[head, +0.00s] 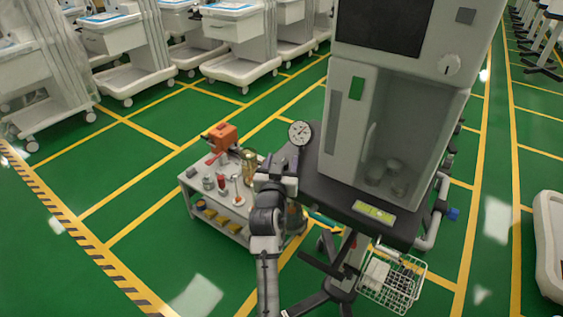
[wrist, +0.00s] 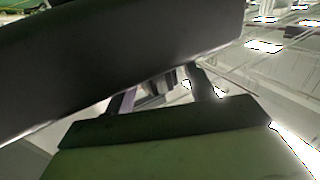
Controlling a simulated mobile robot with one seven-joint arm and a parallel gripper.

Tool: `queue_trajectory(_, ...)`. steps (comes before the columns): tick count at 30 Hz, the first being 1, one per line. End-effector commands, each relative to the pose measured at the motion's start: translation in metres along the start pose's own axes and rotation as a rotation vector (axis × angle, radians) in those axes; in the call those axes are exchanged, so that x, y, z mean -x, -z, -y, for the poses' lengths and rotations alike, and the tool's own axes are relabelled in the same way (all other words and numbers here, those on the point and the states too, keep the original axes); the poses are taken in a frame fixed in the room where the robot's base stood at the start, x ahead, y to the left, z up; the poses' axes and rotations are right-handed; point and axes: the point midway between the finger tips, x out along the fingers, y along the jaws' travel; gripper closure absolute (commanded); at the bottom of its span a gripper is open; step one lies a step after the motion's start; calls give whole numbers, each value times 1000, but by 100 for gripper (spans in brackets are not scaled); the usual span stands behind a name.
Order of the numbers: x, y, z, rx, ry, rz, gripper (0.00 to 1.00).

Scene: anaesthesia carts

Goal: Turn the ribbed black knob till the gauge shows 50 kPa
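The round white gauge (head: 299,132) stands at the left edge of the anaesthesia cart's dark worktop (head: 318,192) in the head view. Its needle is too small to read. My gripper (head: 288,166) is just below the gauge, at the worktop's left edge. Its fingers are too small and dark there to tell open from shut. I cannot make out the ribbed black knob; it may be hidden by my gripper. In the wrist view a large dark slab (wrist: 110,65) fills much of the picture, and I cannot tell whether anything is gripped.
The anaesthesia cart (head: 345,130) rises right of the gauge. A wire basket (head: 392,285) hangs below the worktop.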

Motion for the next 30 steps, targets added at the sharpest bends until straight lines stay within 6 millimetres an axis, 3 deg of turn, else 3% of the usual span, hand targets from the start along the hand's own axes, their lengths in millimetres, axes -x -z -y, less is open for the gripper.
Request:
queue_trajectory(1, 0, 0, 0, 0, 0, 0, 50)
queue_trajectory(10, 0, 0, 0, 0, 0, 0, 89)
queue_trajectory(30, 0, 0, 1, 0, -154, -2, 89)
